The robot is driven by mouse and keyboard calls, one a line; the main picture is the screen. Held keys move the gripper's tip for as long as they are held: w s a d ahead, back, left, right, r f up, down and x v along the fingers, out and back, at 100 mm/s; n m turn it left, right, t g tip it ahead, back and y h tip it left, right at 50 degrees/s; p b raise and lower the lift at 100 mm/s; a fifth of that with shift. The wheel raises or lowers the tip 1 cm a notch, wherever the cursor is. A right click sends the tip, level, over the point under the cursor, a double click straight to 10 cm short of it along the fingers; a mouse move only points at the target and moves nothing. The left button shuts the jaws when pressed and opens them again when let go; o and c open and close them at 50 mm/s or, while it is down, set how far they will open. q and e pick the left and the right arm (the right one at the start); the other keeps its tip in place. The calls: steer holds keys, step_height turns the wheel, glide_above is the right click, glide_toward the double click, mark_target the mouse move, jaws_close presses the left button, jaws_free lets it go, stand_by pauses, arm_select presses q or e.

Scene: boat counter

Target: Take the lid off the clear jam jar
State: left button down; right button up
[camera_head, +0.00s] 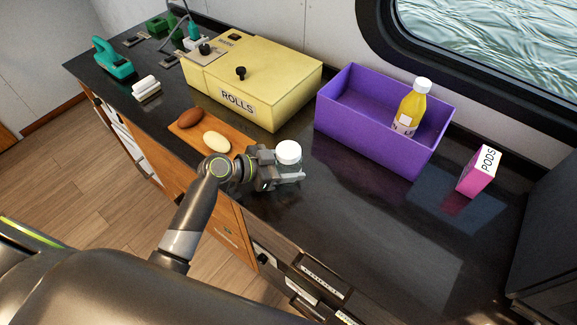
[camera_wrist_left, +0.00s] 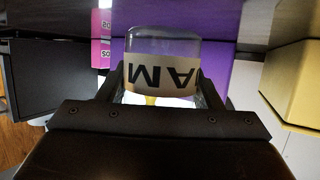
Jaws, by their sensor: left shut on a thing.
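The clear jam jar (camera_head: 289,170) stands upright at the front of the dark counter, with its round white lid (camera_head: 288,152) on top. My left gripper (camera_head: 286,179) is shut on the jar's body from the left, below the lid. In the left wrist view the clear jar (camera_wrist_left: 163,47) appears upside down between the two fingers of my left gripper (camera_wrist_left: 160,92), with a cream label reading "AM". Most of the lid is hidden behind the gripper there. My right gripper is not in view.
A purple bin (camera_head: 350,115) holding a yellow bottle (camera_head: 410,108) stands behind the jar. A yellow "ROLLS" box (camera_head: 275,85) and a board (camera_head: 187,133) with two rolls are to the left. A pink "PODS" box (camera_head: 478,172) is at right. The counter right of the jar is clear.

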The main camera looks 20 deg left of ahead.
arm_select(q)
steer(key=shift+f, duration=0.8)
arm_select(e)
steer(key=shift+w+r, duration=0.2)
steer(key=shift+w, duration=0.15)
